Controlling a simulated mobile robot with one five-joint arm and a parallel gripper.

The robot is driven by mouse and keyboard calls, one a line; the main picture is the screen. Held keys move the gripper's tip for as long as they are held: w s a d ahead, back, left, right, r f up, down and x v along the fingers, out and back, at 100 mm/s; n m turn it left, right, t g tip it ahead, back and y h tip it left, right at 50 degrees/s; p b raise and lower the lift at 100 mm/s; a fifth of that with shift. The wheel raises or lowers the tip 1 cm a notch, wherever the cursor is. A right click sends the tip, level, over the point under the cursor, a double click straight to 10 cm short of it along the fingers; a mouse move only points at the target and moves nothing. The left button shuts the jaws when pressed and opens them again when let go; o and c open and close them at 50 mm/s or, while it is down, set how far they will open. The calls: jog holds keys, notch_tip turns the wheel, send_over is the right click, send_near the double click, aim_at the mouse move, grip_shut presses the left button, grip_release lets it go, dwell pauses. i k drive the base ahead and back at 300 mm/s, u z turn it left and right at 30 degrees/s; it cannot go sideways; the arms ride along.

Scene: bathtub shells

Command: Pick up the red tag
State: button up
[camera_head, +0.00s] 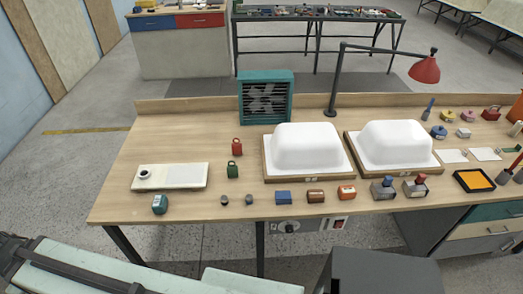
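The red tag (237,148) appears to be the small red piece with a loop-like top standing on the wooden workbench (190,135), left of centre. A similar green piece (233,170) stands just in front of it, apart from it. Two white bathtub-like shells (306,145) and (396,142) sit on wooden bases to its right. The near shell's base is a short gap away from the red piece. Nothing covers the red piece. My gripper is not in view.
A teal fan box (265,97) stands behind. A white tray (185,177) lies left, with a teal piece (159,204) before it. Small blocks and stamps (384,188) line the front edge. A red lamp (425,68) overhangs the right shell. Bench room left of the red piece is clear.

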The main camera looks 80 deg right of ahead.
aim_at(237, 149)
jog(key=z, duration=0.4)
jog(key=i, duration=1)
jog(key=u, duration=0.05)
